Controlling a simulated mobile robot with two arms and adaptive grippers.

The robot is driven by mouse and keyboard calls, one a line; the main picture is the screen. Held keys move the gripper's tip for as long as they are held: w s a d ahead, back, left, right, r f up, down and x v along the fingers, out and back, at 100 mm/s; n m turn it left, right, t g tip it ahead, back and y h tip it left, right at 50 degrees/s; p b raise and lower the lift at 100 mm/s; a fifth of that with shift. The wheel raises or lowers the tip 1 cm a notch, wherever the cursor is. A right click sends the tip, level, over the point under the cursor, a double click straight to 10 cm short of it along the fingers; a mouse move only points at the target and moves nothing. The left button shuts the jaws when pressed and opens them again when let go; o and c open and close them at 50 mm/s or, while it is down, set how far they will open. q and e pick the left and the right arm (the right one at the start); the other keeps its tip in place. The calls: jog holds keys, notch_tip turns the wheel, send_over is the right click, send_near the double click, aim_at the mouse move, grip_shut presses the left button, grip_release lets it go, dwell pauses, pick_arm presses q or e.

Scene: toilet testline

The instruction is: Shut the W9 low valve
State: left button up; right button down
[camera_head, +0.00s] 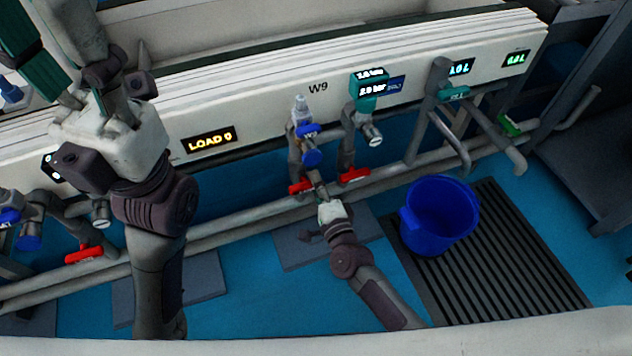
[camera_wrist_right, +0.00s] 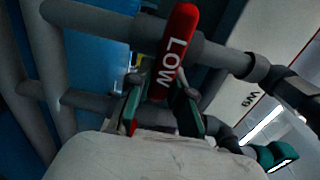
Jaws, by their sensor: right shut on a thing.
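The W9 low valve has a red handle (camera_wrist_right: 174,50) marked LOW, seen large in the right wrist view. In the head view a red handle (camera_head: 300,186) shows at the tip of my right gripper (camera_head: 320,190), below the W9 label. In the right wrist view the two fingers of my right gripper (camera_wrist_right: 160,112) are on either side of the handle's lower end, shut on it.
A second red handle (camera_head: 354,175) is just to the right on the pipes. A blue bucket (camera_head: 440,215) stands on a dark ribbed grate (camera_head: 515,245). Grey pipes (camera_head: 230,231) run along the white panel.

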jog(key=c, duration=1)
grip_release()
jog(key=shift+c, duration=0.2)
jog(key=v, duration=1.2)
